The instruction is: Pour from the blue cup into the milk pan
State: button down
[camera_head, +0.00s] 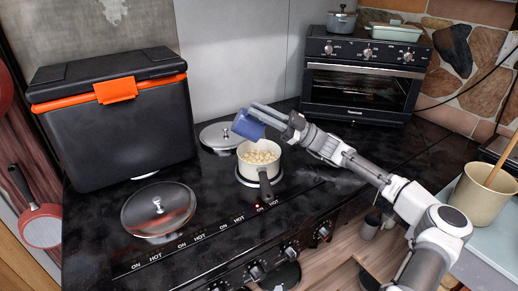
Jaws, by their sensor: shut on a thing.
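The blue cup (248,126) is tilted just above the back left rim of the milk pan. My gripper (266,116) is shut on the blue cup, reaching in from the right. The milk pan (244,171) is cream coloured with a dark handle pointing toward the front. It stands on the stove and holds several pale round pieces (259,156). The inside of the cup is hidden from this view.
A black cooler box (120,130) stands at the left. A toaster oven (362,85) stands at the back right. The stove top right of the pan is clear under my arm.

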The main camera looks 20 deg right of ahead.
jog(key=shift+s+d+f+y+b, duration=0.15)
jog(key=shift+d+y+b, duration=0.25)
jog(key=shift+b, duration=0.45)
jog(key=shift+s+d+r+y, duration=0.15)
jog(key=shift+d+r+y, duration=0.15)
jog(key=shift+r, duration=0.25)
